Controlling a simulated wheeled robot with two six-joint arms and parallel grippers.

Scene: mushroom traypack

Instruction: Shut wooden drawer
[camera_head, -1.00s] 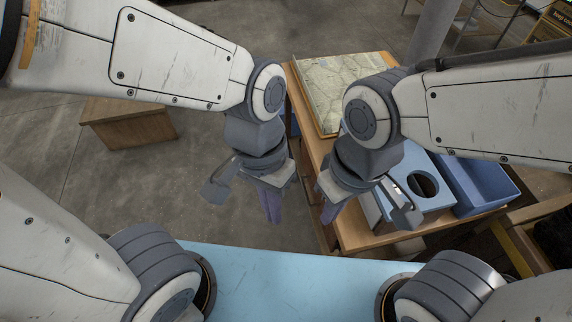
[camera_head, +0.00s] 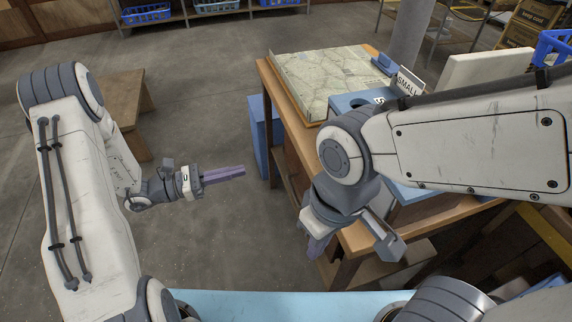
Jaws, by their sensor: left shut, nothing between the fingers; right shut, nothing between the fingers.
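My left gripper (camera_head: 240,170) is shut and empty. It points right across open floor, left of the wooden table (camera_head: 352,240), with a clear gap to it. My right gripper (camera_head: 316,247) is shut and empty, pointing down by the table's near left corner; I cannot tell whether it touches the table. A brown wooden part (camera_head: 385,272) shows low under the table's near edge, partly hidden by my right gripper and arm. I cannot tell whether it is the wooden drawer, and no drawer front or handle shows clearly.
A patterned board (camera_head: 325,75) lies on the table's far part, near a "SMALL" sign (camera_head: 408,84). A blue bin (camera_head: 265,135) stands by the table's left side. A wooden bench (camera_head: 125,100) is at left. The floor between bench and table is clear.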

